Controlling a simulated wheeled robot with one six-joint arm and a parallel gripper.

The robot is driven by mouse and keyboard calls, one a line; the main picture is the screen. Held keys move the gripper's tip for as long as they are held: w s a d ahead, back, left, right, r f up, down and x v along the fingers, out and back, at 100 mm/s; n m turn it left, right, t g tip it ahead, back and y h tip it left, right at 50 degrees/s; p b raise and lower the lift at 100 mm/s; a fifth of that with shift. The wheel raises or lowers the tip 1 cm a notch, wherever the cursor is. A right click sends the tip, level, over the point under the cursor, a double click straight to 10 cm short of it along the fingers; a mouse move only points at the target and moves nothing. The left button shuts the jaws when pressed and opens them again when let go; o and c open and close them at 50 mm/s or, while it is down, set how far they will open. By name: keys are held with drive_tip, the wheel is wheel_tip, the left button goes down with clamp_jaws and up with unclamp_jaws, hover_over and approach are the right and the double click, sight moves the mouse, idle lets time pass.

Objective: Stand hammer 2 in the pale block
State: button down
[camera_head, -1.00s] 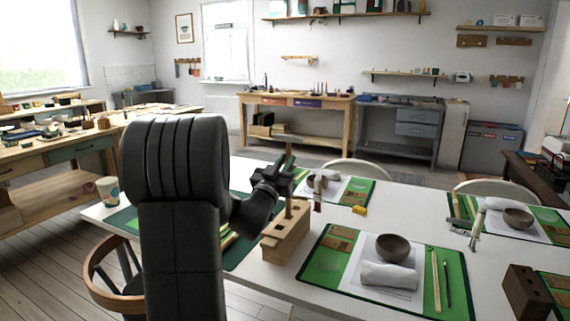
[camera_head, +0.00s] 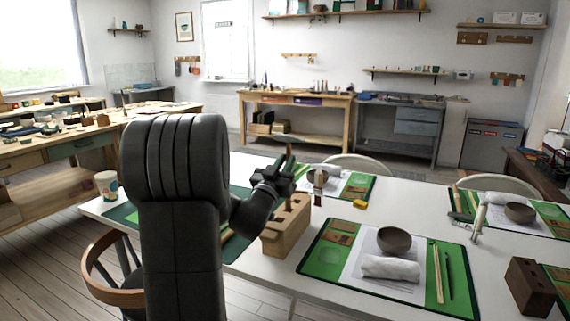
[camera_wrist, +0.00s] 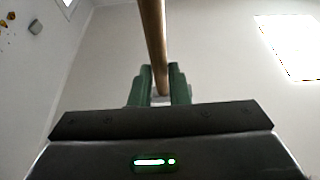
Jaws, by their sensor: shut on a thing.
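My gripper (camera_head: 284,178) is above the pale block, in the middle of the head view. In the wrist view its green fingers (camera_wrist: 160,88) are shut on a round wooden shaft (camera_wrist: 153,40), which I take to be the handle of hammer 2. The shaft (camera_head: 289,152) stands roughly upright and rises above the fingers in the head view. The pale block (camera_head: 284,238) is a long wooden block with holes in its top, on the white table. The gripper hides part of its top. I cannot tell whether the shaft's lower end is in a hole.
A green mat (camera_head: 335,265) with a bowl (camera_head: 394,240) and a rolled white cloth (camera_head: 391,267) lies right of the block. A dark brown block (camera_head: 528,287) stands at the table's right. A yellow piece (camera_head: 360,204) lies behind. A paper cup (camera_head: 107,185) is at left.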

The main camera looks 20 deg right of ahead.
drive_tip(key=shift+f+b, duration=0.7)
drive_tip(key=shift+f, duration=0.1)
drive_tip(key=c, duration=1.3)
unclamp_jaws()
drive_tip(key=shift+f, duration=0.1)
